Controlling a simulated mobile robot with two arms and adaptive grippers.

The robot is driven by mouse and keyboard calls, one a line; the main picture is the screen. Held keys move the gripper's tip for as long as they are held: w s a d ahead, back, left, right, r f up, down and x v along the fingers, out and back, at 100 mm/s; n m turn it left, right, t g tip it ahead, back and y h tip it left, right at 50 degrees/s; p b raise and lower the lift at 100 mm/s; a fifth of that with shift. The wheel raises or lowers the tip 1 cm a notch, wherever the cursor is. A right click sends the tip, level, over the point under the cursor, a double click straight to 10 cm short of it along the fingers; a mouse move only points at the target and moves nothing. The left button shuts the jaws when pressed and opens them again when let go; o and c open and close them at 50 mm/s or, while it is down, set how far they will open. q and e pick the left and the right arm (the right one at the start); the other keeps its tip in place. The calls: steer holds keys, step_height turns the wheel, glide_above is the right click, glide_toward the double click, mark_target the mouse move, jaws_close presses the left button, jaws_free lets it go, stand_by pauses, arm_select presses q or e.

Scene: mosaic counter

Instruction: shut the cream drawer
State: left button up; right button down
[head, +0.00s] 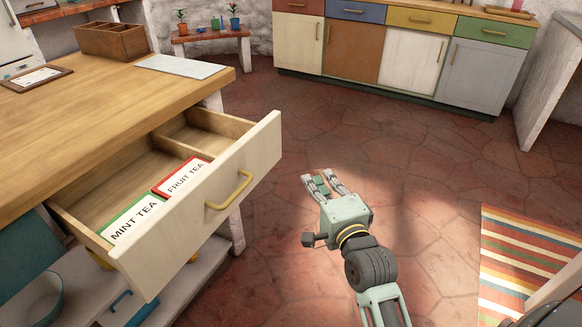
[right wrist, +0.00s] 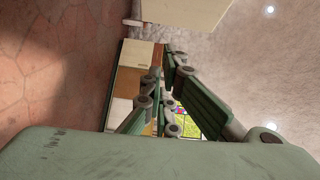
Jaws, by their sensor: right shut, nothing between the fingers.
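The cream drawer (head: 262,160) stands pulled out from the wooden counter at the left of the head view. Its front has a yellow handle (head: 229,191). Inside lie a mint tea box (head: 133,222) and a fruit tea box (head: 182,177), with a divider behind them. My right gripper (head: 325,180) is shut and empty, to the right of the drawer front and apart from it. Its fingers also show in the right wrist view (right wrist: 165,95). A cream panel edge (right wrist: 185,12) shows at the top of that view. My left gripper is not in view.
The counter top (head: 60,110) bears a wooden box (head: 110,40) and a pale board (head: 181,66). A shelf with a bowl (head: 38,300) is below the drawer. A striped rug (head: 525,262) lies at the right. Tiled floor between is free.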

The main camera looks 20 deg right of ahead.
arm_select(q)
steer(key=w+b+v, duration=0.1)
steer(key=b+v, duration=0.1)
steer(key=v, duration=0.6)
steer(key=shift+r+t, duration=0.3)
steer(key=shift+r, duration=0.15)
arm_select(e)
steer(key=w+r, duration=0.1)
steer(key=w, duration=1.1)
steer(key=shift+w+a+r, duration=0.15)
steer(key=shift+w+a, duration=0.2)
steer(key=shift+a, duration=0.1)
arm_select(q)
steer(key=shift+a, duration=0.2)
arm_select(e)
steer(key=shift+w, duration=0.1)
